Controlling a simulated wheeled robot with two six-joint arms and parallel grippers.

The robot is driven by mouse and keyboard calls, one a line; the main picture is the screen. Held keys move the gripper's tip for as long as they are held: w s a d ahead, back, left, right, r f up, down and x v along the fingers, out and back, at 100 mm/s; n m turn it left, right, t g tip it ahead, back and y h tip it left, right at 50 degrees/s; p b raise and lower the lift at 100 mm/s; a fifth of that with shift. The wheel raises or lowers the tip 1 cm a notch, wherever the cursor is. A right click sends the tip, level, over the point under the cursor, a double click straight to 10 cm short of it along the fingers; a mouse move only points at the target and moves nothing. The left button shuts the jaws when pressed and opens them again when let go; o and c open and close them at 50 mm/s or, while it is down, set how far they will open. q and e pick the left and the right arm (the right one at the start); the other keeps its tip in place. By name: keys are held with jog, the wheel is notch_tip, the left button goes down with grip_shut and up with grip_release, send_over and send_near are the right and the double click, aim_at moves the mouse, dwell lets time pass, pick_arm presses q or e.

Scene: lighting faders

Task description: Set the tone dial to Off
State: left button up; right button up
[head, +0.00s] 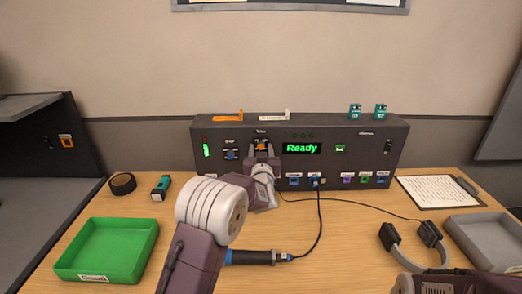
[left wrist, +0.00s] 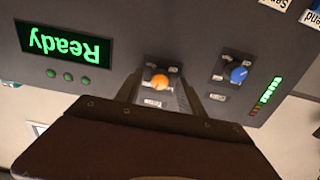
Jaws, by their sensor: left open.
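The orange dial (head: 262,146) is on the front of the dark console (head: 215,172), below a small label that looks like "Tone" but is too small to read surely. My left gripper (head: 261,151) is open in front of it, with one finger on each side. In the left wrist view the orange dial (left wrist: 160,82) shows between the fingertips (left wrist: 160,92), with small labels around it that I cannot read. I cannot tell whether the fingers touch it. My right gripper is out of view; only part of my right arm shows at the bottom right.
A blue dial (head: 231,154) is just left of the orange one, and a green "Ready" display (head: 301,148) is to its right.

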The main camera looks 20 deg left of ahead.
pick_arm(q)
grip_shut()
